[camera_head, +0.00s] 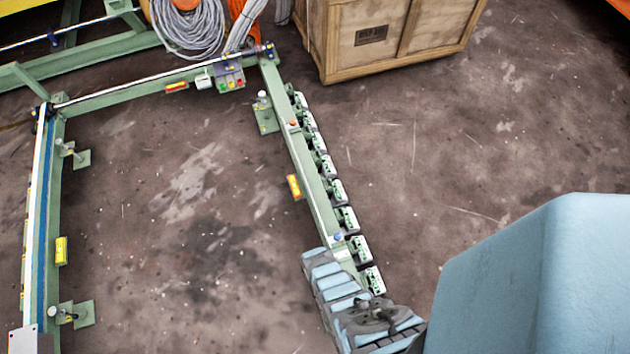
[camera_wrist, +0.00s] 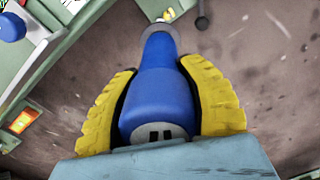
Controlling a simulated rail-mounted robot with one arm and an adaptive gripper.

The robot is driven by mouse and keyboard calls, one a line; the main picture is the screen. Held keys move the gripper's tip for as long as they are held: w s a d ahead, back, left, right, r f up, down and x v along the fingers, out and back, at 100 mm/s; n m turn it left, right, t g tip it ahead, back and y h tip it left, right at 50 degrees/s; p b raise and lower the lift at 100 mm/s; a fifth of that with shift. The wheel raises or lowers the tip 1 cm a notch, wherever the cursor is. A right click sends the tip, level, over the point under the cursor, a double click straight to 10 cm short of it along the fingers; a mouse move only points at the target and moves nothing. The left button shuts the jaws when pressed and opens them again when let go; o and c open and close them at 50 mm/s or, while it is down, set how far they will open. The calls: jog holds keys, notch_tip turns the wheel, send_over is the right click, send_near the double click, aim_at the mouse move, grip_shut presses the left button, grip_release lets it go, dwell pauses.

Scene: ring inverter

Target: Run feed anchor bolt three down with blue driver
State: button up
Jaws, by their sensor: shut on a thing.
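The blue driver (camera_wrist: 158,90) sits between the yellow finger pads of my gripper (camera_wrist: 162,100), which is shut on its body. Its grey-collared end points away toward the floor in the wrist view; its tip and contact are unclear. In the head view my gripper (camera_head: 365,318) is over the near end of the green beam (camera_head: 312,185), and the driver cannot be made out there. Feet with upright bolts stand at the beam's far end (camera_head: 265,112), at left (camera_head: 75,156) and at lower left (camera_head: 74,315). No bolt number can be read.
Several green-and-white units (camera_head: 347,218) line the beam's right side. A blue knob (camera_head: 338,237) tops the beam; a yellow-orange block (camera_head: 294,186) is on its left side. A wooden crate (camera_head: 400,35) and coiled cable (camera_head: 190,25) stand behind. Floor inside the frame is clear.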

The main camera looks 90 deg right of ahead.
jog(key=shift+d, duration=0.1)
notch_tip(320, 180, down, 5)
jog(key=b, duration=0.4)
jog(key=shift+b, duration=0.4)
jog(key=shift+f+b, duration=0.5)
jog(key=shift+f, duration=0.1)
jog(key=shift+f+b, duration=1.15)
jog(key=shift+b, duration=0.1)
dwell(1.8)
jog(key=shift+r, duration=0.1)
dwell(0.9)
jog(key=shift+r+p, duration=2.35)
jog(key=shift+r, duration=0.1)
